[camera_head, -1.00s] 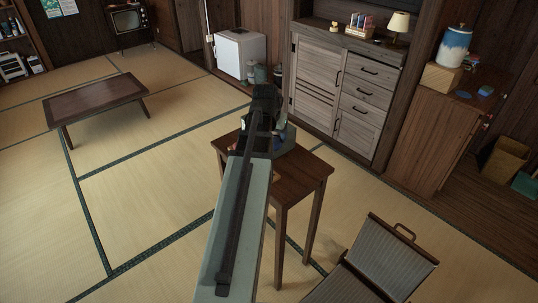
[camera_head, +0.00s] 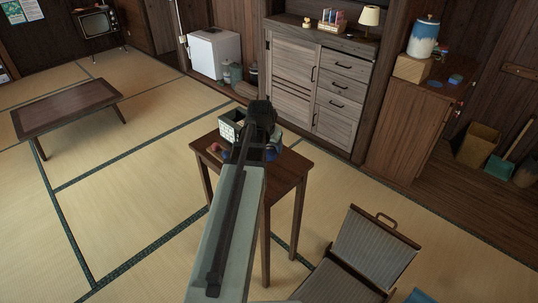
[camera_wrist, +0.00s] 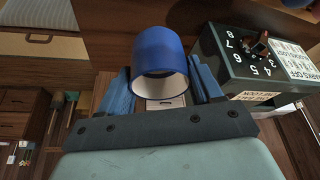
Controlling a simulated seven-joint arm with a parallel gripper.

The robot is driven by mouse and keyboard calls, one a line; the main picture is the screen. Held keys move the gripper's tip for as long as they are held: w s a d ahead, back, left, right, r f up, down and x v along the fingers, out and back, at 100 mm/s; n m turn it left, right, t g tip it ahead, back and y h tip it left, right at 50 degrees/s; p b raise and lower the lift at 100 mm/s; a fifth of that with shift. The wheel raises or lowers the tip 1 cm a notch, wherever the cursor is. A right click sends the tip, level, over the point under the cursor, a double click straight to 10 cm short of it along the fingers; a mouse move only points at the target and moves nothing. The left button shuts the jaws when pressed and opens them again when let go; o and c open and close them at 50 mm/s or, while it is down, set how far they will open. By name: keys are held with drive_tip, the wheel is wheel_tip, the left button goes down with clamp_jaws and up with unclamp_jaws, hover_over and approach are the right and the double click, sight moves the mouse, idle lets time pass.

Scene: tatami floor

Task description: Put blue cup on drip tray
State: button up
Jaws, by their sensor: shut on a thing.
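The blue cup (camera_wrist: 160,50), blue outside with a pale inside, is between the fingers of my gripper (camera_wrist: 160,86) in the wrist view. My gripper is shut on it, and the cup's open mouth faces the wrist camera. In the head view my arm hides most of my gripper above the small wooden table (camera_head: 291,170), so the cup is not clear there. A small dark flat thing (camera_head: 435,85) in front of the wooden block on the right cabinet may be the drip tray; it is too small to be sure.
A grey-green box with numbers (camera_wrist: 262,62) is close right of the cup; it shows on the table in the head view (camera_head: 233,125). A blue-white crock (camera_head: 424,38) stands on a block (camera_head: 411,68), with a blue item (camera_head: 456,79) nearby. A folding chair (camera_head: 374,245) stands in front.

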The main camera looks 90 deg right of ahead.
sight(270, 154)
drive_tip(key=shift+f, duration=2.15)
drive_tip(key=shift+f, duration=0.15)
drive_tip(key=o, duration=1.1)
drive_tip(key=v, duration=1.2)
